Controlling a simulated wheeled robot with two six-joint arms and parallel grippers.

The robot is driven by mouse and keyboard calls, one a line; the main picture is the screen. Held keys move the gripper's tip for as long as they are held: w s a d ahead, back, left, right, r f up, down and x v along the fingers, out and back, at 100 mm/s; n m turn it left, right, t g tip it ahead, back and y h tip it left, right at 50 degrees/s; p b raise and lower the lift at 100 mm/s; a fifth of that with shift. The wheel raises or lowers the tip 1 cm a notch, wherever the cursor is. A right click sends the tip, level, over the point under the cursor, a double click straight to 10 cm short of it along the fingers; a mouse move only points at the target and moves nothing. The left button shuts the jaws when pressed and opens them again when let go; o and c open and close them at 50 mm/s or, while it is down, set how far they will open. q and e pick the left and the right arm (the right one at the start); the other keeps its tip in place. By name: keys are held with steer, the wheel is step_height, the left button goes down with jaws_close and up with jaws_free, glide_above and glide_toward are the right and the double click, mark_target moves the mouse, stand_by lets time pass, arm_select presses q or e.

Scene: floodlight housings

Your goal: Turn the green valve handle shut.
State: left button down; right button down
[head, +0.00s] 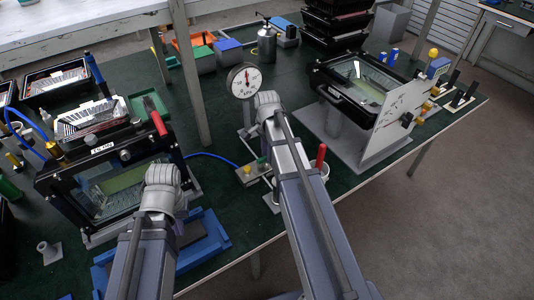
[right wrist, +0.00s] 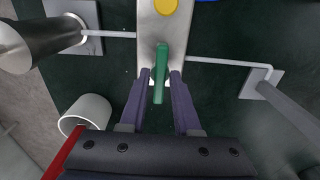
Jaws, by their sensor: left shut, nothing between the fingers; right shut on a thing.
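The green valve handle (right wrist: 160,55) lies on a pale metal block (right wrist: 180,28) with a yellow disc (right wrist: 165,6) near it. In the right wrist view the handle points down the picture, lengthwise with the block. In the head view the block (head: 252,177) is beside my right arm, and the right fingers are hidden by the arm. My left gripper (head: 162,182) is over the left housing; its fingertips are hidden behind its wrist.
A white cup (right wrist: 88,112) with a red-handled tool (right wrist: 65,155) stands close to my right gripper. A dial gauge (head: 243,80) stands behind the block. Black-framed housings (head: 115,150) (head: 350,95) stand left and right. A blue hose (head: 215,157) runs toward the block.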

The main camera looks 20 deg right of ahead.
steer(key=c, duration=0.8)
jaws_free()
steer(key=shift+c, duration=0.2)
steer(key=shift+r, duration=0.1)
step_height(320, 180, up, 8)
steer(key=p, duration=0.8)
arm_select(q)
step_height(320, 180, up, 8)
steer(key=shift+f, duration=0.15)
arm_select(e)
steer(key=shift+f, duration=0.2)
steer(key=s+a+n, duration=0.8)
steer(key=a+n, duration=0.2)
steer(key=a, duration=0.1)
steer(key=s+a+n+h, duration=0.1)
steer(key=s+a+n, duration=0.6)
steer(key=a+n, duration=0.3)
steer(key=shift+s+a, duration=0.35)
steer(key=shift+a, duration=0.25)
